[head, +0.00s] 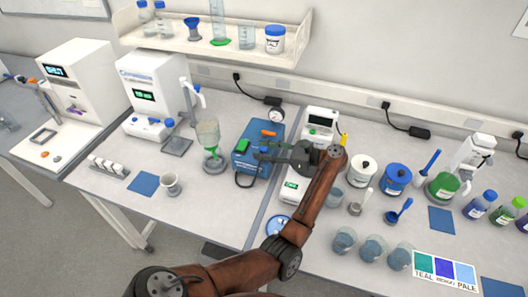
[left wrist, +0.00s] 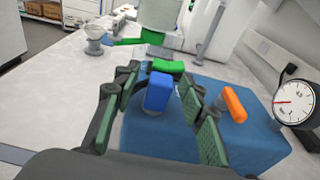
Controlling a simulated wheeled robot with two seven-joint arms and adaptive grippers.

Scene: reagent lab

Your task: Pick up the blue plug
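The blue plug (left wrist: 158,92) stands upright on top of a blue box (left wrist: 155,138) in the left wrist view. My left gripper (left wrist: 160,76) is open, with one green-padded finger on each side of the plug. There is a visible gap between the plug and the right finger; contact on the left side is hard to tell. My right gripper is not in view.
A green plug (left wrist: 167,67) and an orange plug (left wrist: 234,104) also sit on the box. A round gauge (left wrist: 295,102) stands close to its right. A flask on a green stand (head: 209,143) is left of the box. A white instrument (head: 317,127) stands right of it.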

